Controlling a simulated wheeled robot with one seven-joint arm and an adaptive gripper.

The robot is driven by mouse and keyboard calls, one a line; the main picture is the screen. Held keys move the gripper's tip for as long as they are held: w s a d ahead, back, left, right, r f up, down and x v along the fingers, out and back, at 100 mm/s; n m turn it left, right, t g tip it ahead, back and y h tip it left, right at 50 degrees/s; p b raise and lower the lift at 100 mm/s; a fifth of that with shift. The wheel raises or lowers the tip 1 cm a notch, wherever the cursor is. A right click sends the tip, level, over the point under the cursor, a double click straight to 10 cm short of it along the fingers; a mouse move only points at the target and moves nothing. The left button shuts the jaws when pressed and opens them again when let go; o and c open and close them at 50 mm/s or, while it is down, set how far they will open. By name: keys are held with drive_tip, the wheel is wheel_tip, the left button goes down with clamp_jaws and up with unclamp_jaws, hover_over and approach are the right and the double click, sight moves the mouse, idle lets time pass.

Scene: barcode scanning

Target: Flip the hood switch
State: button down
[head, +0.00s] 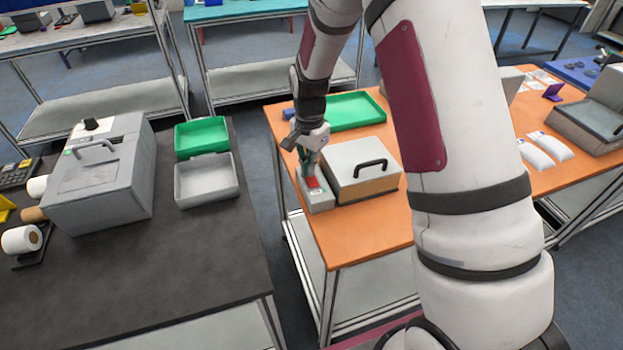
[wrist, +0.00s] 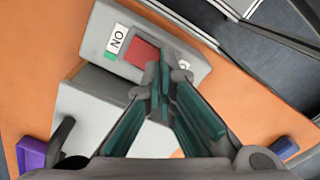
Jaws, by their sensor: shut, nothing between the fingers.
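The hood switch is a red rocker (wrist: 140,52) on a grey switch box (head: 320,203) at the left edge of the orange table. In the wrist view, an "ON" label with a green patch lies at one end of the rocker, and another label at the other end is mostly hidden by my fingers. My gripper (wrist: 160,88) is shut and empty, pointing down, with its fingertips over the end of the rocker away from "ON". I cannot tell if they touch it. In the head view the red rocker (head: 312,182) shows just below my gripper (head: 308,168).
The hood (head: 360,155), a pale box with a black handle (head: 371,167), stands right beside the switch box. A green tray (head: 357,106) lies behind it. A purple object (wrist: 31,154) and a blue one (wrist: 284,147) show in the wrist view. A dark table (head: 200,270) stands left across a gap.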

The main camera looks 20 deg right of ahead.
drive_tip(key=shift+f, duration=0.45)
drive_tip(key=shift+r, duration=0.1)
drive_tip(key=shift+r+p, duration=0.65)
drive_tip(key=shift+r, duration=2.8)
drive_tip(key=shift+r, duration=0.25)
drive_tip(key=s+r+n+t, duration=0.4)
drive_tip(key=s+r+n, duration=0.4)
drive_tip(key=s+r, duration=1.2)
drive_tip(key=s+r+n+t, duration=0.1)
drive_tip(key=s+r+n, duration=0.2)
drive_tip(key=s, duration=0.6)
drive_tip(key=shift+r+n+t, duration=0.3)
drive_tip(key=shift+n, duration=0.2)
